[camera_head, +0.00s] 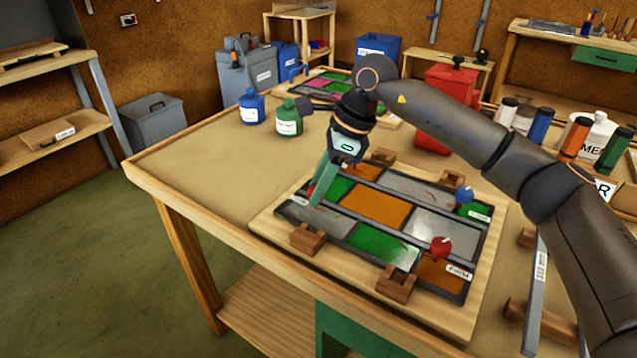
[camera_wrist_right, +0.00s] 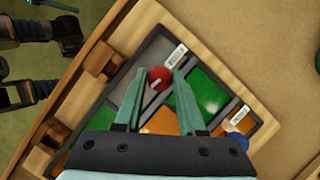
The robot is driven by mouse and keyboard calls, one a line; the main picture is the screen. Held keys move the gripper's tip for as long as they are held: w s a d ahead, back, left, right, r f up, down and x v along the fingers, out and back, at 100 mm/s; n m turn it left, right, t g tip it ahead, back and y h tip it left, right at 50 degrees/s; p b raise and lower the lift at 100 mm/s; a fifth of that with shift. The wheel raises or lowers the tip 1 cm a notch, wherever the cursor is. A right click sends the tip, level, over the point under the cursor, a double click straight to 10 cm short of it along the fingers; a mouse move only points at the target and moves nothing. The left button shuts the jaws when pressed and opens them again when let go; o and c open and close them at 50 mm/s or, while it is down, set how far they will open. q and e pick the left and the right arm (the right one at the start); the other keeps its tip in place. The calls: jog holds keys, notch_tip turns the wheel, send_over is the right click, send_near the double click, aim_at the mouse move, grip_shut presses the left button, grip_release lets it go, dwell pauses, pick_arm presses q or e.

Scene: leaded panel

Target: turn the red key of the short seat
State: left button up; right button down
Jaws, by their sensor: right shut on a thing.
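The leaded panel (camera_head: 350,228) lies on a wooden board, with green, orange and grey panes in dark strips. My right gripper (camera_head: 314,197) points down at the panel's left corner. In the right wrist view its fingers (camera_wrist_right: 159,74) are shut on a round red key (camera_wrist_right: 159,78), beside a white label (camera_wrist_right: 178,55) too small to read. In the head view only a sliver of this key shows behind the fingers. A second red key (camera_head: 441,247) stands near the front right corner.
Wooden blocks (camera_head: 308,239) sit around the panel on the board (camera_head: 275,227). Blue (camera_head: 252,107) and green (camera_head: 288,118) bottles stand behind. Several tubes and a white container (camera_head: 594,135) stand at the right. The table's left part (camera_head: 200,160) is clear.

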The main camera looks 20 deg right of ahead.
jog(key=c, duration=0.5)
grip_release()
jog(key=p+v, duration=0.1)
jog(key=v, duration=1.1)
jog(key=shift+r, duration=0.3)
jog(key=shift+d, duration=0.1)
